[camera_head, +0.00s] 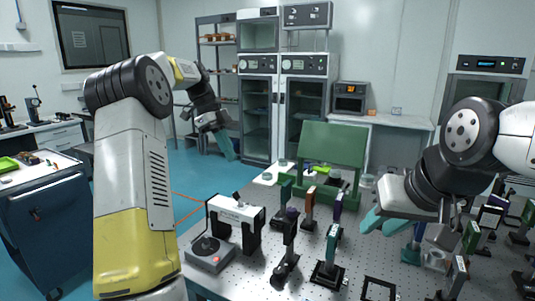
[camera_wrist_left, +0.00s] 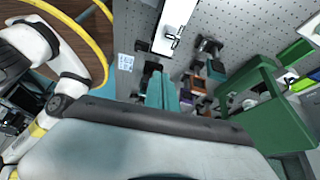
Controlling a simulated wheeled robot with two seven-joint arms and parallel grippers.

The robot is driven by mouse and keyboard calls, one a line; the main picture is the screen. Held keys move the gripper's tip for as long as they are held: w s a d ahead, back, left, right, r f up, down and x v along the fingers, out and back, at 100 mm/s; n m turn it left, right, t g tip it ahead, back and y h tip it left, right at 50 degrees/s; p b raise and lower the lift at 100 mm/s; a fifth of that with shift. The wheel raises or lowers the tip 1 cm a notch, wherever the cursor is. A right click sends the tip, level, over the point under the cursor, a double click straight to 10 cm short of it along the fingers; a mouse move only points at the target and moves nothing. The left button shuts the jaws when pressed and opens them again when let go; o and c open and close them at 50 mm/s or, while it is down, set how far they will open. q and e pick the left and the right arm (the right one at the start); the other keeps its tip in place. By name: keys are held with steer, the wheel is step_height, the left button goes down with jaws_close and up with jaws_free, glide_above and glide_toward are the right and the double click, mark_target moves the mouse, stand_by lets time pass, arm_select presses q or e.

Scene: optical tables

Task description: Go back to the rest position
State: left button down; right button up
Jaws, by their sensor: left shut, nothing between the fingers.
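My left gripper (camera_head: 222,146) is raised at the left, above the floor and beyond the near edge of the optical table (camera_head: 312,262). Its teal fingers are together with nothing between them. They also show in the left wrist view (camera_wrist_left: 161,92), pointing toward the table and its parts. My right gripper (camera_head: 384,224) is over the right part of the table, its teal fingers pointing down and left. I see nothing held in it, but the spacing of its fingers is unclear.
Several posts with optical mounts (camera_head: 328,257) stand on the table. A white and black device (camera_head: 236,219) is at its left, a green stand (camera_head: 335,150) at its back. A dark blue cart (camera_head: 50,222) stands at the left. Blue floor (camera_head: 205,178) is clear between them.

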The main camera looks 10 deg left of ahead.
arm_select(q)
steer(key=s+d+r+n+t+y, duration=0.2)
steer(key=s+d+r+n, duration=0.25)
steer(key=s, duration=0.25)
steer(key=s+d+f+n+t, duration=0.1)
steer(key=s+f+n+t, duration=0.2)
steer(key=s+n, duration=0.5)
steer(key=s+d+f+n+t+y, duration=0.1)
steer(key=s+d+f+n+t, duration=0.1)
steer(key=s+n, duration=0.6)
steer(key=s+f+t, duration=0.1)
steer(key=s, duration=0.4)
steer(key=shift+s, duration=0.3)
steer(key=shift+f, duration=0.1)
